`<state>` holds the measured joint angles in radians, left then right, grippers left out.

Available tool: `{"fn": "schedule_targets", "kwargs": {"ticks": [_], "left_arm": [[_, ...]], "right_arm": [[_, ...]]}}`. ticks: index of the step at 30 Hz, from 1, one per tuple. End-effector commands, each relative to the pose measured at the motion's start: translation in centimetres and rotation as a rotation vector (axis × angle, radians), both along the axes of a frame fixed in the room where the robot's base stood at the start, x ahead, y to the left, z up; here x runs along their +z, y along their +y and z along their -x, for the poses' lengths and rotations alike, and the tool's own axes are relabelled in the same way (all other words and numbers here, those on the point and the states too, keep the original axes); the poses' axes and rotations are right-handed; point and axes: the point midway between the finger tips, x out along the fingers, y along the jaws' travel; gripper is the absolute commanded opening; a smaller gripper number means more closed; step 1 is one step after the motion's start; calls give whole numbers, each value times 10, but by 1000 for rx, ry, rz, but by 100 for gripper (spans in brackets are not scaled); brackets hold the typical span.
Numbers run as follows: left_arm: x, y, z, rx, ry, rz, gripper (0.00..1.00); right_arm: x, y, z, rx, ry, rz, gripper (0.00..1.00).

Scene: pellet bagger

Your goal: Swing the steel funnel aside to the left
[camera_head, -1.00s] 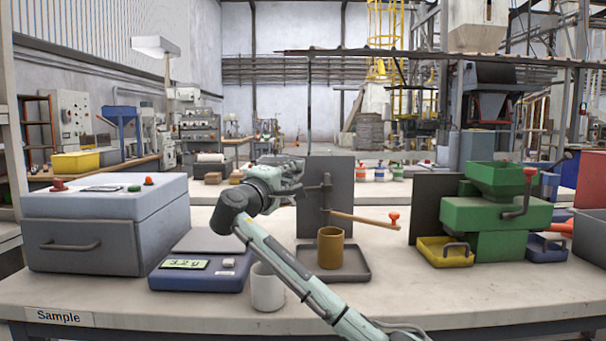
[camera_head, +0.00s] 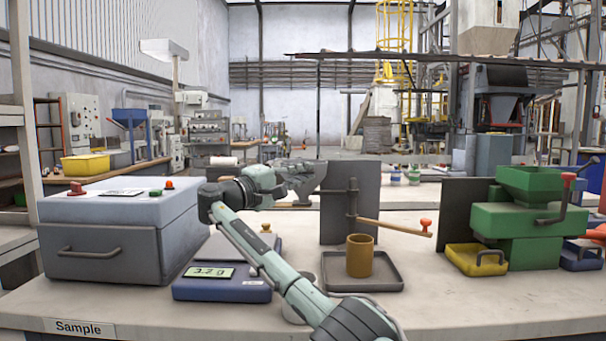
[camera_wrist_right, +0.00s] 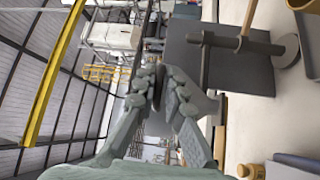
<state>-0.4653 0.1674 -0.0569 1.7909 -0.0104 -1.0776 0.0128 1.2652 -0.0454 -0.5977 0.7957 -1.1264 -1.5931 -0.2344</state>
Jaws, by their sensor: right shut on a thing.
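The steel funnel (camera_head: 312,172) is a grey flared piece at my right gripper, left of an upright dark post (camera_head: 352,200). In the wrist view the funnel (camera_wrist_right: 206,103) shows partly behind the fingers. My right gripper (camera_head: 290,178) is shut on it; its fingers (camera_wrist_right: 160,88) hide much of it and of the contact. A wooden bar with a red knob (camera_head: 426,224) reaches from the post to the right. My left gripper is not in view.
A grey plate (camera_head: 336,219) stands behind the post. An ochre cup (camera_head: 360,257) stands on a dark tray (camera_head: 390,282). Left are a blue scale (camera_head: 222,291) with a brass weight (camera_head: 266,233) and a grey box (camera_head: 105,240). A green machine (camera_head: 520,220) stands right.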

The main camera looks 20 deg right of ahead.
Motion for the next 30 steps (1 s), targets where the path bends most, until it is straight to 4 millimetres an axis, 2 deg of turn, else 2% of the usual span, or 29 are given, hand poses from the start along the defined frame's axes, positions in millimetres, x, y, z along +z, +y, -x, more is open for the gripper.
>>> {"fn": "schedule_targets", "kwargs": {"ticks": [1, 5, 6, 10, 20, 23, 30], "left_arm": [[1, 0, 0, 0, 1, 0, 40], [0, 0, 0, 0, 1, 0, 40], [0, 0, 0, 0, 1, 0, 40], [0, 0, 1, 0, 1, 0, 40], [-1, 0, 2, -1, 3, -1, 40], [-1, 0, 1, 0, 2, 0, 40], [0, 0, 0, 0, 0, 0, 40]], "right_arm": [[9, 0, -1, 6, -11, 10, 0], [9, -1, -1, 6, -12, 11, 0], [9, -1, -1, 6, -12, 11, 14], [8, -1, 0, 4, -10, 9, 29], [3, 3, 0, 4, -5, 5, 29], [1, 12, 4, 6, -4, 4, 29], [-5, 58, 24, 8, -4, 4, 29]]}}
